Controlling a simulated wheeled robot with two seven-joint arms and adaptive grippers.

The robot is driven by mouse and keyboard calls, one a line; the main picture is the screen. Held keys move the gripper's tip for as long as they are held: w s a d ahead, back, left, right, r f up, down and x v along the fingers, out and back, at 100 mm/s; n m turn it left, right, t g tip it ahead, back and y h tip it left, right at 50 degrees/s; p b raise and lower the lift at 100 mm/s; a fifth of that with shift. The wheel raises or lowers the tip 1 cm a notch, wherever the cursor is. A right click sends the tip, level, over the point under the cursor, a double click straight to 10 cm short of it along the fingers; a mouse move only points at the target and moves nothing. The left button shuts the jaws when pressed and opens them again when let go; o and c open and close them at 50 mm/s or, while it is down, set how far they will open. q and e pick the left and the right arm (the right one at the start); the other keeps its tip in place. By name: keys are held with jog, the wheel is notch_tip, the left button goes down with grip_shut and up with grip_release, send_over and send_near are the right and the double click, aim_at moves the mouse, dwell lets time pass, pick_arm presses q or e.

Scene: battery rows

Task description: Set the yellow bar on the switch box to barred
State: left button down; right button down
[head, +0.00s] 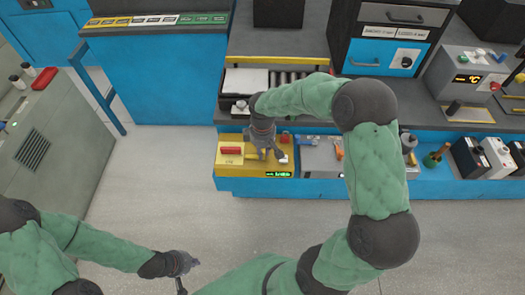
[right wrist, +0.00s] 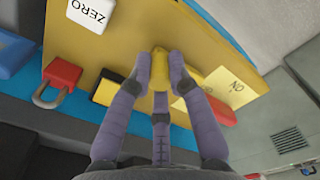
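The yellow switch box (head: 224,181) stands on the blue bench in the head view, with a red handle (head: 231,150) on its left part and a small green-lit display (head: 278,174) at its front. My right gripper (head: 269,154) reaches down onto its top. In the right wrist view the fingertips of my right gripper (right wrist: 160,62) close on both sides of a short yellow bar (right wrist: 160,76). The fingers partly hide the bar, and I cannot read its setting. A white ZERO tile (right wrist: 91,14) is beside it. My left gripper (head: 182,265) hangs low over the floor, away from the box.
A red padlock (right wrist: 58,80) and a yellow-topped block (right wrist: 107,88) sit close to my fingers. A grey tray with tools (head: 318,155) stands right of the box. A grey cabinet (head: 60,140) is at the left. The floor (head: 160,180) between is clear.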

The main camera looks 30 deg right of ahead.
aim_at(247, 156)
jog(key=w+a, duration=0.1)
jog(key=a, duration=0.1)
jog(key=w+a+p, duration=0.1)
jog(key=a, duration=0.1)
jog(key=shift+w, duration=0.2)
jog(key=shift+w+a, duration=0.2)
jog(key=shift+a, duration=0.05)
jog(key=c, duration=1.1)
grip_release()
jog(key=shift+a, duration=0.15)
